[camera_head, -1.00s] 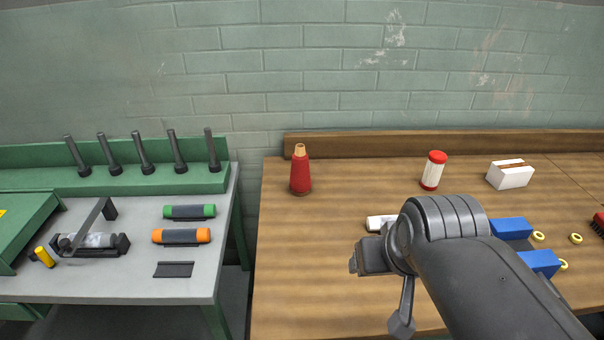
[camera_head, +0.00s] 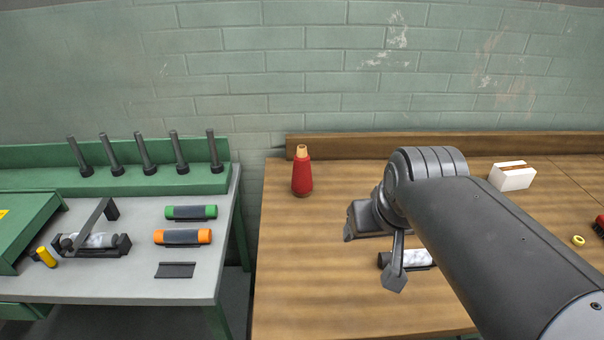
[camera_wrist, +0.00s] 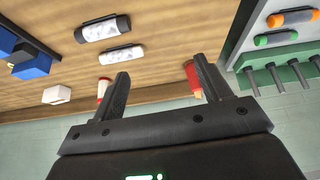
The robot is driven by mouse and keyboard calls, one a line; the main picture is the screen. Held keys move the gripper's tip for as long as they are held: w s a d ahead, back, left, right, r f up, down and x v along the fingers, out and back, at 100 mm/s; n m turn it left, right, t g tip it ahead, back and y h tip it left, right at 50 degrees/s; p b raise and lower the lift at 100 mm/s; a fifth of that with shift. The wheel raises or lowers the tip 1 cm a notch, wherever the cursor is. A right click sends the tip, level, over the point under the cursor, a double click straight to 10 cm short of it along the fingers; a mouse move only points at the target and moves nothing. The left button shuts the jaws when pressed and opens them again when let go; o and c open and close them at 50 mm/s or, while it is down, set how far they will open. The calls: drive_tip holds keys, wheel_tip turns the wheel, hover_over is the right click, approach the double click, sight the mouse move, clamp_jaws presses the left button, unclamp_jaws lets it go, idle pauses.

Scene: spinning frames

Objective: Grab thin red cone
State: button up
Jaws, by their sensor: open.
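The thin red cone (camera_head: 302,174), a red spool-like cone with a tan tip, stands upright at the back left of the wooden table (camera_head: 285,290). In the wrist view the red cone (camera_wrist: 193,79) shows partly hidden behind the right finger. My gripper (camera_wrist: 160,88) is open and empty, its two fingers well apart.
A white cylinder with dark ends (camera_head: 415,259) lies below my wrist. A white box (camera_head: 512,176) stands at the back right. A grey bench (camera_head: 120,285) with tools is at left.

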drive_tip(key=w+a+r+n, duration=0.1)
drive_tip(key=w+a+r, duration=0.15)
drive_tip(key=w, duration=0.75)
drive_tip(key=n+y, duration=0.2)
drive_tip(key=n, duration=0.1)
approach(301, 155)
drive_tip(key=w+f, duration=0.1)
drive_tip(key=w, duration=0.1)
drive_tip(key=x, duration=1.1)
drive_tip(key=shift+d, duration=0.1)
drive_tip(key=shift+c, duration=0.4)
drive_tip(key=shift+r, duration=0.1)
drive_tip(key=c, duration=1.4)
